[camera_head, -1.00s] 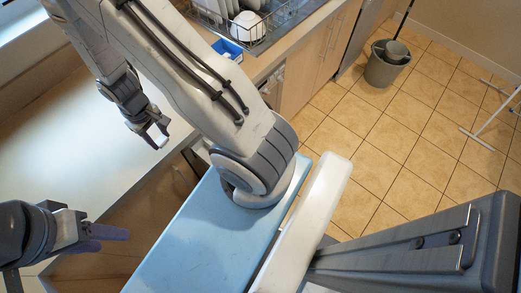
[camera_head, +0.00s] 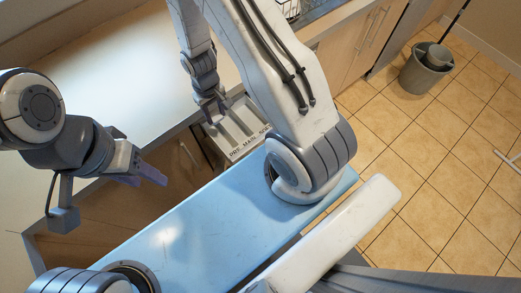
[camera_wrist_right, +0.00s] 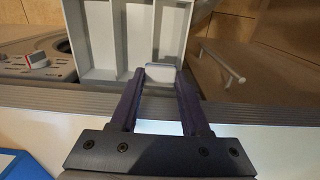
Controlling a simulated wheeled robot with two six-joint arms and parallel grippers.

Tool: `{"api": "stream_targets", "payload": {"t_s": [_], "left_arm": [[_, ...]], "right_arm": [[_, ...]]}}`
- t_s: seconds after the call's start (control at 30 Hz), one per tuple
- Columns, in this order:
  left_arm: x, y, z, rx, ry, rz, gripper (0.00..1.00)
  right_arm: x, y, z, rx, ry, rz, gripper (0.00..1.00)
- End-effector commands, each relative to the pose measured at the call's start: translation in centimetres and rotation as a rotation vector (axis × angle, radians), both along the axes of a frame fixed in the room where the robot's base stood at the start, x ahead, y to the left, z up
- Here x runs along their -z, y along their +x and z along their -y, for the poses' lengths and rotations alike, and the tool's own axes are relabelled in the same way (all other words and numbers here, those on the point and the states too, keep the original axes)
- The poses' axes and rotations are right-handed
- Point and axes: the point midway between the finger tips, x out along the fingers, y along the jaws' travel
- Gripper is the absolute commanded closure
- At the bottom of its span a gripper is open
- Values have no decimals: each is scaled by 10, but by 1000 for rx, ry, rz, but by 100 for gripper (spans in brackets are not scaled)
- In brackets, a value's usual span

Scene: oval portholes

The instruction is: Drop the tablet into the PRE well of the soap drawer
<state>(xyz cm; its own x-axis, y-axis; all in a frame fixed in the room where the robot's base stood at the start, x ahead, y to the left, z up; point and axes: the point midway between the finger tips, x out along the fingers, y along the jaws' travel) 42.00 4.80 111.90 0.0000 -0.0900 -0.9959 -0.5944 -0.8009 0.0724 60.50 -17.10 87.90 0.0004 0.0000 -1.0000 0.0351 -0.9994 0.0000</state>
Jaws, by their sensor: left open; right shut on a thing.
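The soap drawer (camera_head: 246,128) stands open in the head view, with PRE, MAIN and a third, partly legible label along its near edge. Its light grey wells (camera_wrist_right: 130,30) show at the top of the right wrist view. My right gripper (camera_head: 211,108) is at the drawer's left, PRE-side end. In the right wrist view it (camera_wrist_right: 162,76) is shut on the white tablet (camera_wrist_right: 160,70), which overlaps the near end of the rightmost well. Its height above the drawer is unclear. My left gripper (camera_head: 152,172) is open and empty, apart from the drawer.
A white countertop (camera_head: 90,95) lies at left, and a light blue surface (camera_head: 190,225) crosses the foreground. A bucket (camera_head: 427,70) stands on the tiled floor.

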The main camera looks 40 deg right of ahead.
Motion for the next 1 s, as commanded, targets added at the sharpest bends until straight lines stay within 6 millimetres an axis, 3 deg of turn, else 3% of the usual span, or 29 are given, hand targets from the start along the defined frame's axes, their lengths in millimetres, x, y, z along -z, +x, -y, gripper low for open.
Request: {"api": "stream_targets", "payload": {"t_s": [0.03,0.2,0.57,0.6,0.67,1.0], "left_arm": [[12,0,0,0,0,0,50],[27,0,0,1,0,0,50],[30,0,0,0,0,0,50],[30,0,0,0,0,0,50],[30,0,0,0,0,0,50],[30,0,0,0,0,0,50]], "right_arm": [[13,0,0,0,0,0,100],[31,0,1,2,0,0,100],[34,0,1,3,0,0,100],[34,0,1,3,0,0,43],[34,0,1,3,0,0,20],[32,0,1,3,0,0,19]]}}
